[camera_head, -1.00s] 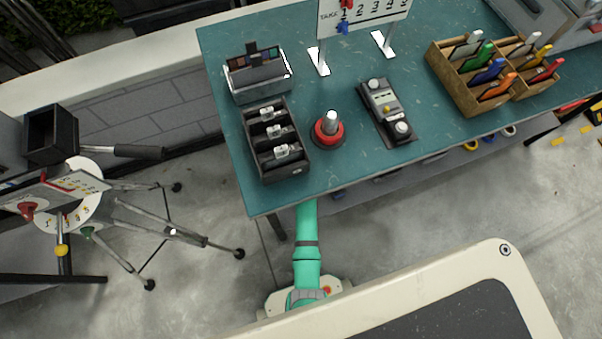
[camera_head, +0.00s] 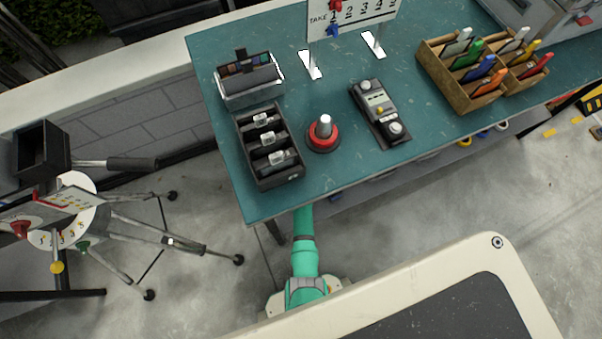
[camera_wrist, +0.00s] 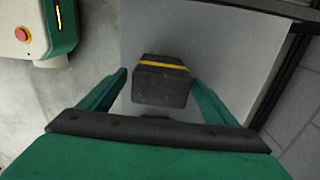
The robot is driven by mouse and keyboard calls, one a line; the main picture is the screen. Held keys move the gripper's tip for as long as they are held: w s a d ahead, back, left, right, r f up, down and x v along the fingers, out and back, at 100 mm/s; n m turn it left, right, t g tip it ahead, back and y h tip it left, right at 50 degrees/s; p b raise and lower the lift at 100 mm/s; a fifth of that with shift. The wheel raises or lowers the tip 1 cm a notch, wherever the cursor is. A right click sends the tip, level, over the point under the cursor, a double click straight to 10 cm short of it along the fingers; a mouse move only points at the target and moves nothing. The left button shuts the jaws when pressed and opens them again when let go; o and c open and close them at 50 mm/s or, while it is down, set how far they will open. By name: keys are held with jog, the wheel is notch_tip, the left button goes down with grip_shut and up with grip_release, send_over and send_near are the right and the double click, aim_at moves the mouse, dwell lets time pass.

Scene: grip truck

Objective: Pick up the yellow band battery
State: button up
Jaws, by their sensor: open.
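The yellow band battery (camera_wrist: 162,86) is a dark block with a yellow stripe across its far part, seen in the wrist view. It rests on a pale grey flat surface (camera_wrist: 215,38). My gripper (camera_wrist: 160,78) is open, with one green finger on each side of the battery. Small gaps seem to show between fingers and battery, and I cannot tell whether either finger touches it. The battery's near end is close to the gripper's dark palm bar. In the head view the gripper and battery are hidden beneath the green workbench (camera_head: 225,170).
On the bench stand a black slotted tray (camera_head: 268,147), a red-based knob (camera_head: 323,133), a handheld device (camera_head: 380,112) and a wooden rack (camera_head: 470,85). A tripod stand (camera_head: 185,243) is at left. In the wrist view a dark rail (camera_wrist: 285,75) edges the grey surface at right.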

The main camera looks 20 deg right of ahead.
jog(key=shift+f, duration=0.6)
jog(key=shift+c, duration=0.4)
jog(key=shift+w, duration=0.1)
jog(key=c, duration=1.4)
jog(key=shift+r, duration=0.1)
